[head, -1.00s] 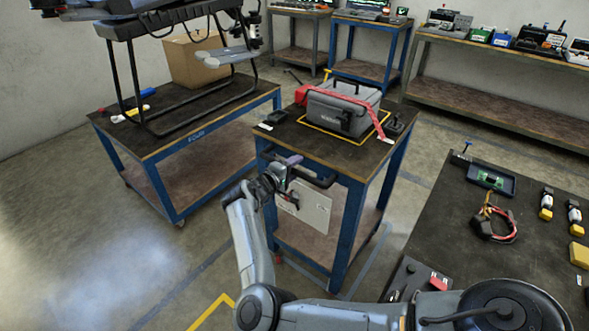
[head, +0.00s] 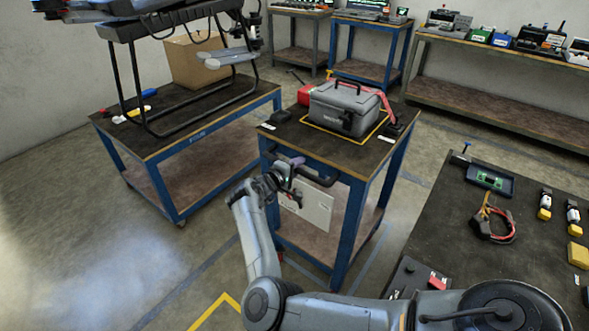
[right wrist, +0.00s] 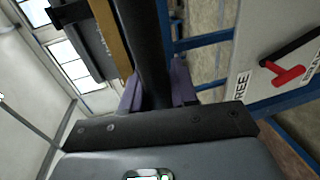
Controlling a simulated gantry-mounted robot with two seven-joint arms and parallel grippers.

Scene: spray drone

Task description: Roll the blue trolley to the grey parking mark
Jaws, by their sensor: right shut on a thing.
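The blue trolley (head: 353,220) stands in the middle of the head view, with a dark top, a lower shelf and a black push handle (head: 322,182). My right gripper (head: 288,168) is at the left part of this handle. In the right wrist view, its purple fingers (right wrist: 157,90) are shut around the dark handle bar (right wrist: 150,48). A white panel (head: 311,210) under the handle carries a red-tipped lever (right wrist: 288,75), with a "FREE" label beside it. Grey-blue floor lines (head: 192,286) run near the trolley; I cannot tell which form the parking mark. My left gripper is out of view.
A grey case (head: 343,107) sits on the trolley within a yellow outline, with a red strap (head: 305,95) behind. Another blue-legged table (head: 205,135) at left holds a box and a drone frame. A dark workbench (head: 460,225) is close at right. A yellow floor mark (head: 218,308) lies in front.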

